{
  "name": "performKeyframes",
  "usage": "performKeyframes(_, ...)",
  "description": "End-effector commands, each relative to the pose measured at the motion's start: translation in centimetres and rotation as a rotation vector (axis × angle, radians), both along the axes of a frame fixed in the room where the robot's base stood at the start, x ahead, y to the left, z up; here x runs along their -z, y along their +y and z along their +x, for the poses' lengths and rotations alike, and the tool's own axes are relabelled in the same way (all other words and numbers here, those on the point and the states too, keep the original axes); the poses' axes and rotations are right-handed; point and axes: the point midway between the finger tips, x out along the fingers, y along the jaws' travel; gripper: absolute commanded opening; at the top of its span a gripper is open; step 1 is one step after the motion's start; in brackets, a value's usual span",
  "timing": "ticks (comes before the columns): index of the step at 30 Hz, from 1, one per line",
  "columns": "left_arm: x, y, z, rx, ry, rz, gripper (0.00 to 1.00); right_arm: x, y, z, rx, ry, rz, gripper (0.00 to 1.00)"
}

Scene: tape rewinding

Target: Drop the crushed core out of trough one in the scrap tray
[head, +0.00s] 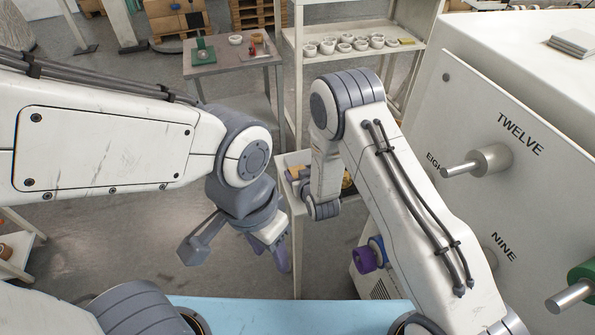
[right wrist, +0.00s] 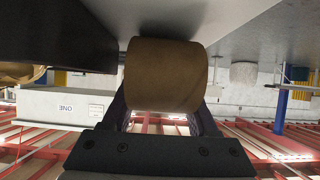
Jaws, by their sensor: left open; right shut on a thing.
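In the right wrist view my right gripper (right wrist: 163,112) is shut on a brown cardboard core (right wrist: 166,75), a short cylinder between its two dark fingers. I cannot tell from this angle whether it is crushed. Behind it on the left is a pale box with an upside-down ONE label (right wrist: 65,107). In the head view my right gripper's fingers and the core are hidden behind my wrist. My left gripper (head: 237,257) is open and empty above the floor, beyond the blue surface. I cannot make out the scrap tray for certain.
A white shelf rack (head: 358,52) holds several white rolls. A small table (head: 232,65) stands at the back. A white cabinet (head: 520,75) with pegs marked TWELVE and NINE is on the right. A purple roll (head: 364,260) sits beside my right arm. A blue surface (head: 290,312) is in front.

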Motion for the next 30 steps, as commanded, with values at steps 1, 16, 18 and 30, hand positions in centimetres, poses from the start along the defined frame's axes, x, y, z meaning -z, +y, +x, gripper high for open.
performKeyframes(1,0.0,0.0,0.0,0.000,0.000,0.000,0.50,0.0,0.0,0.0,0.000,-0.001,0.000,0.05)
performKeyframes(16,0.4,0.0,0.0,-0.001,0.000,0.000,0.50,0.3,0.0,0.0,0.000,0.000,0.000,0.72)
performKeyframes(18,0.4,0.0,0.0,-0.001,0.000,0.000,0.50,0.2,0.0,0.0,0.000,0.000,0.000,0.72)
performKeyframes(30,1.7,0.0,0.0,-0.002,0.000,0.000,0.50,-1.9,-1.2,-3.7,-0.001,0.001,-0.001,0.72)
